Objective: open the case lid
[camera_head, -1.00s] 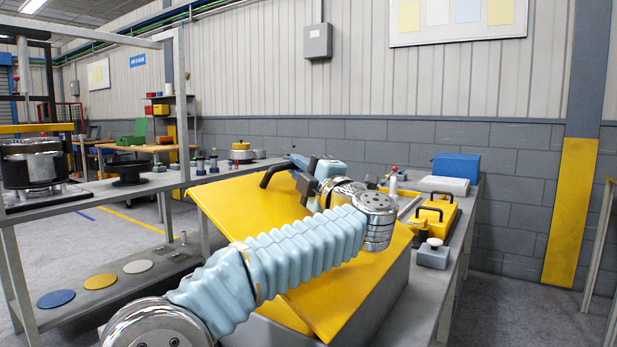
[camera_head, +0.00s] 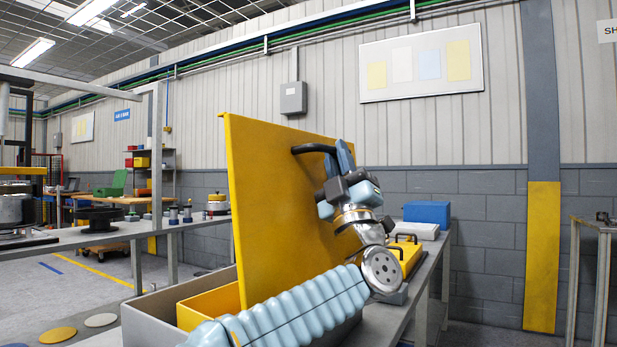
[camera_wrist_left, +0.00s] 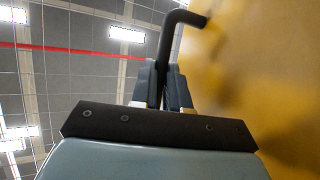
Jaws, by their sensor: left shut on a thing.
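The case lid (camera_head: 272,205) is a large yellow panel, standing raised almost upright over the grey case (camera_head: 150,318). A yellow inner part (camera_head: 212,302) shows inside the open case. My left gripper (camera_head: 343,155) is at the upper right of the lid, shut on its black handle (camera_head: 312,149). In the left wrist view the fingers (camera_wrist_left: 163,85) are closed around the dark handle (camera_wrist_left: 172,38), with the yellow lid (camera_wrist_left: 250,70) filling the right side. My left arm covers part of the case front. My right gripper is not in view.
Behind my arm on the bench are a yellow case with a black handle (camera_head: 409,262) and a blue box (camera_head: 428,212) on the right. A side bench with a black round part (camera_head: 100,216) stands at the left. The space above the lid is clear.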

